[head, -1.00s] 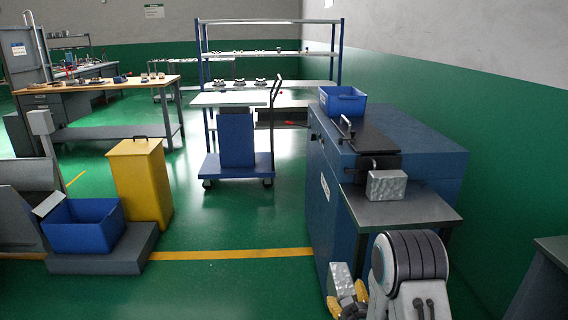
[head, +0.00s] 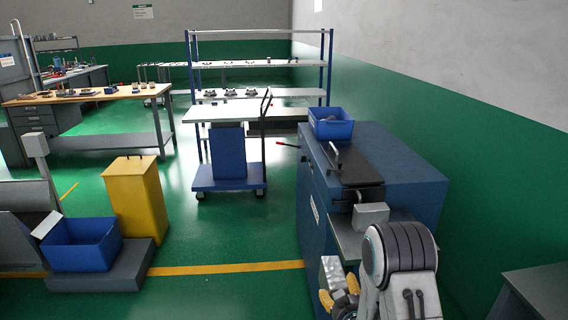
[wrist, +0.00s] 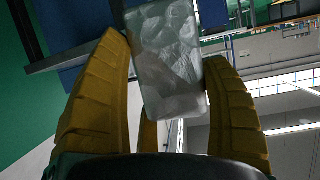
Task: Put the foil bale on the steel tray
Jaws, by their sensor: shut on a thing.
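A crinkled silver foil bale (head: 332,271) is held upright between the yellow fingers of my gripper (head: 339,291), low beside the front of the blue machine. In the wrist view the bale (wrist: 166,65) is gripped between both fingers, its far end past the fingertips. A second silver block (head: 370,215) stands on a grey metal shelf (head: 346,241) on the machine's front. This shelf may be the steel tray; I cannot be sure. My arm hides part of it.
The blue machine (head: 410,185) carries a blue bin (head: 331,130). A blue trolley (head: 229,155) with a pale top stands on open green floor. A yellow bin (head: 134,200) and another blue bin (head: 82,250) are at left. A dark table (head: 540,290) is at lower right.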

